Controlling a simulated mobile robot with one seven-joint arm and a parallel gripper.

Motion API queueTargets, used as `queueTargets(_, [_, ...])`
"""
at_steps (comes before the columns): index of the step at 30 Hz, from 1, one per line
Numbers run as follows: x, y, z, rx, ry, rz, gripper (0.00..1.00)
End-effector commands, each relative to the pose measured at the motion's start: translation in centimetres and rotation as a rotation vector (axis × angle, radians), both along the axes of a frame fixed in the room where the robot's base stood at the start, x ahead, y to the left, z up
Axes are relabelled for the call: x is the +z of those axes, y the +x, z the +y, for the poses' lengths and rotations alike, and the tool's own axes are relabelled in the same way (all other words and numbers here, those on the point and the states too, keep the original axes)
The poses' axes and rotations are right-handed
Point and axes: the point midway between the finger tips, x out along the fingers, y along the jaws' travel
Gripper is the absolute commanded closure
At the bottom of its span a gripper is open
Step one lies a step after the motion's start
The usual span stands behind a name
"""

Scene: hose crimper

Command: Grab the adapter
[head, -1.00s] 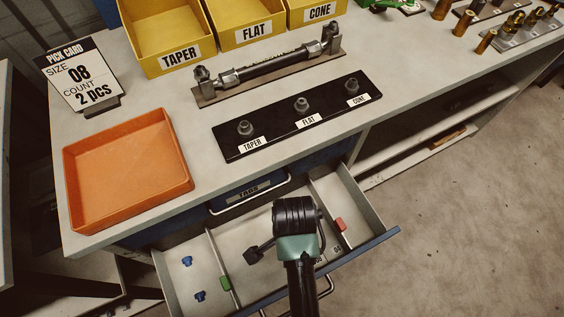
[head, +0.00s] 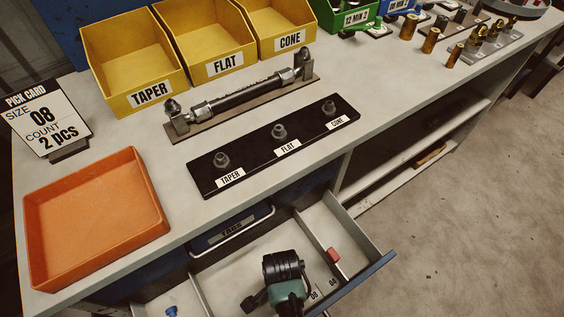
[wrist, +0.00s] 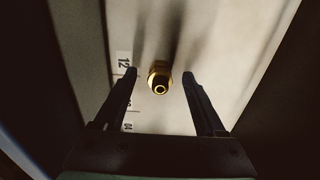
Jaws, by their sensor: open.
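A brass adapter (wrist: 159,78) with a hex body and a round bore stands on the pale drawer floor in the wrist view. My gripper (wrist: 160,74) is open, with one dark finger on each side of the adapter. Gaps show between the adapter and both fingers, so it is not clasped. In the head view my dark wrist hangs over the middle compartment of the open drawer (head: 230,268); the fingers and adapter are hidden there.
Size labels such as 12 (wrist: 123,63) lie left of the adapter. An orange tray (head: 95,215), black adapter board (head: 260,160) and yellow bins (head: 130,60) are on the bench.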

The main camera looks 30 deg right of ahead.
Motion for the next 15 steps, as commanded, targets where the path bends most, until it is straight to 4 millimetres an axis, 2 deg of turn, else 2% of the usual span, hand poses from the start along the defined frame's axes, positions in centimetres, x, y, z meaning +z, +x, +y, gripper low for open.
queueTargets(8, [-0.25,0.00,0.00,0.000,0.000,0.000,0.29])
queueTargets(15, [-0.24,-0.01,0.01,0.000,0.000,0.000,0.72])
